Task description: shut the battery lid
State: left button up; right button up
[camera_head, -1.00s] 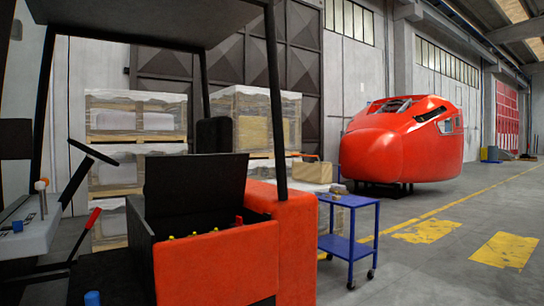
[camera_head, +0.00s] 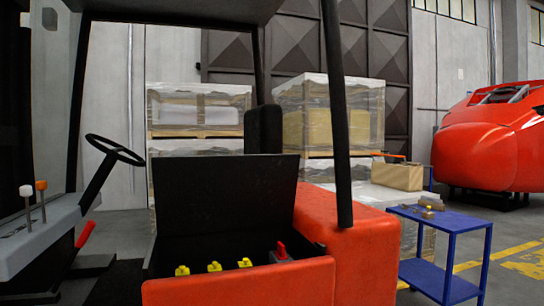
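The battery lid (camera_head: 225,205) is a black panel standing raised, nearly upright, at the back of the battery compartment of the red forklift (camera_head: 345,235). The compartment (camera_head: 170,255) is open at the top. Inside it several yellow caps (camera_head: 214,267) and a red connector or handle (camera_head: 281,251) show above the red front wall. The floor of the compartment is hidden by that wall. Neither of my grippers is in view.
A dark roof post (camera_head: 337,120) rises just right of the lid. The steering wheel (camera_head: 115,150) and levers (camera_head: 33,198) are at left. A blue cart (camera_head: 440,245) with small items stands at right. Wrapped pallets (camera_head: 325,115) and a red train nosecone (camera_head: 490,140) stand behind.

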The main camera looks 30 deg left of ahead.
aim_at(193, 195)
jog(key=u, duration=0.45)
jog(key=i, duration=1.25)
jog(key=u, duration=1)
